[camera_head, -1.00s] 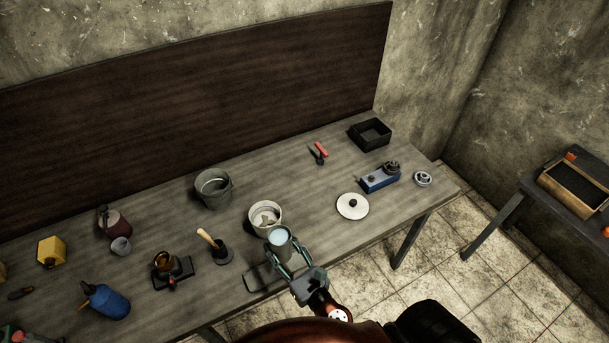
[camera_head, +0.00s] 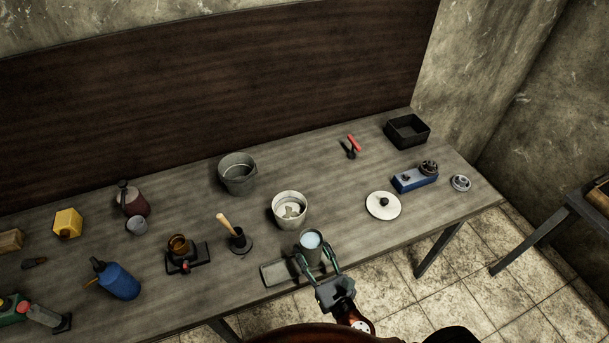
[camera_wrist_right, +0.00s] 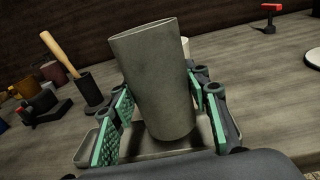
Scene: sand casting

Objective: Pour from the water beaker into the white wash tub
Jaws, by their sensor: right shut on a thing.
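The water beaker (camera_head: 312,248) is a grey cylinder with pale blue water at its top. My right gripper (camera_head: 316,268) is shut on it near the table's front edge. In the right wrist view the beaker (camera_wrist_right: 155,80) stands between the green finger pads, tilted slightly, above or in a shallow grey tray; contact with the tray cannot be told. The white wash tub (camera_head: 290,222) stands just behind and left of the beaker, with a pale irregular shape inside. In the wrist view the beaker mostly hides the tub. My left gripper is not in view.
The shallow grey tray (camera_head: 271,276) lies at the front edge. A grey bucket (camera_head: 238,180) is behind the tub, and a white lid (camera_head: 383,213) lies right. A wooden-handled tool in a dark holder (camera_head: 239,243) stands left. Table between tub and lid is clear.

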